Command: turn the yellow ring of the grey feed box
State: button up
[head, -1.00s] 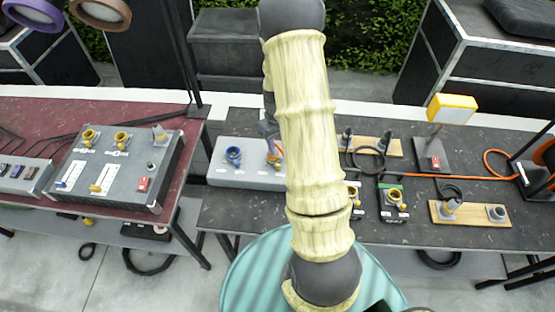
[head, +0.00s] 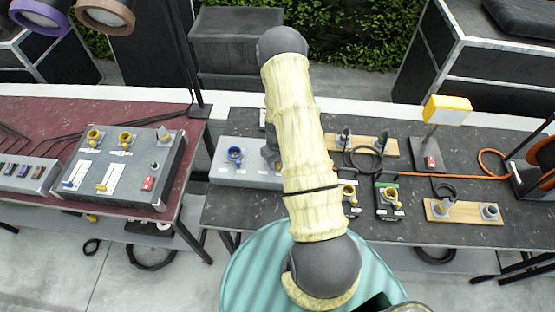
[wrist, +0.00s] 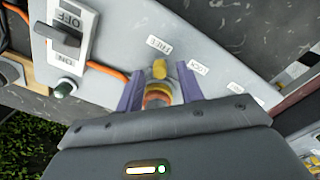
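The grey feed box (head: 222,173) stands on the dark table left of my arm in the head view. It also fills much of the wrist view (wrist: 110,50). Its yellow ring (wrist: 159,70), with an upright yellow tab and an orange band below, sits between my two purple fingers in the wrist view. Labels reading FREE and LOCK are beside it. My gripper (wrist: 160,88) is open, one finger on each side of the ring. I cannot tell whether the fingers touch it. In the head view my arm hides the ring and fingers.
A blue ring (head: 235,154) is on the same box. The wrist view shows an ON/OFF switch (wrist: 65,38) and an orange cable (wrist: 104,70). A control desk (head: 125,165) stands left; sockets and a yellow lamp (head: 447,109) stand right.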

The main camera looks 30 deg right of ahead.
jog(key=shift+f, duration=0.15)
jog(key=shift+c, duration=0.5)
grip_shut()
